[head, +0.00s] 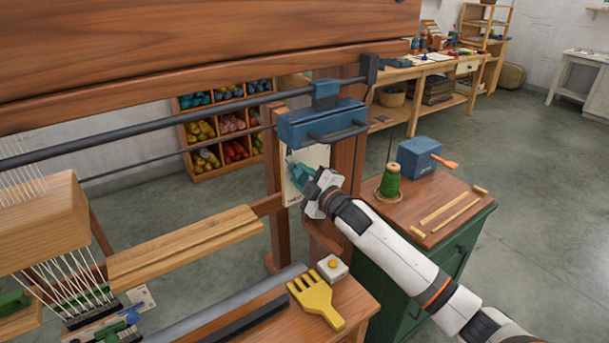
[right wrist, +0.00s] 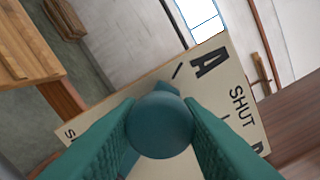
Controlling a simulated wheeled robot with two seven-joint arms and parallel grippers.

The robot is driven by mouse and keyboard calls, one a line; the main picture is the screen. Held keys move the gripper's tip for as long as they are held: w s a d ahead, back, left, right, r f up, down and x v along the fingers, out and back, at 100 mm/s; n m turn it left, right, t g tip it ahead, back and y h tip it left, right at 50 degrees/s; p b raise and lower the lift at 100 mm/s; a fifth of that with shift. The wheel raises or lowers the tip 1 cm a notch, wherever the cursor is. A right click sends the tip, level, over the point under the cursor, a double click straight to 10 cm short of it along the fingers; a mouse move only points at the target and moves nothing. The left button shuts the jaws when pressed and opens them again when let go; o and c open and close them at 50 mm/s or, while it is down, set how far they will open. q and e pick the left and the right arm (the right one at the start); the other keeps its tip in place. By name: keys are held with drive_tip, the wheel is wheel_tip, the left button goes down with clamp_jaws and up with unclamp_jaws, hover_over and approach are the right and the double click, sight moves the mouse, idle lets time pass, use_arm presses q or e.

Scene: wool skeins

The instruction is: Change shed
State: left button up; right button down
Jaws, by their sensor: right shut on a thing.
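The loom's cream label plate (head: 318,154) stands on a wooden post below a blue block on rods. In the right wrist view the plate (right wrist: 236,68) shows a large letter A and the word SHUT; other lettering is partly cut off. My right gripper (head: 298,172) is at the plate, its teal fingers shut on a round teal knob (right wrist: 160,126). The knob hides the lever and part of the plate behind it. White heddle wires (head: 72,284) and a wooden batten (head: 185,246) show at left. My left gripper is not clearly seen.
A yellow comb (head: 316,299) and a white button box (head: 332,268) sit on the front wooden ledge. A green cabinet (head: 455,215) at right bears a green spool (head: 390,180) and blue box (head: 419,157). The blue block (head: 320,122) and rods lie just above my right gripper.

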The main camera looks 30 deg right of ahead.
idle(0.3)
drive_tip(key=c, duration=1.1)
unclamp_jaws()
drive_tip(key=shift+o, duration=0.2)
drive_tip(key=s+d+b, duration=0.1)
drive_tip(key=s+b, duration=0.1)
drive_tip(key=s, duration=1)
drive_tip(key=shift+d, duration=0.2)
drive_tip(key=shift+f, duration=0.1)
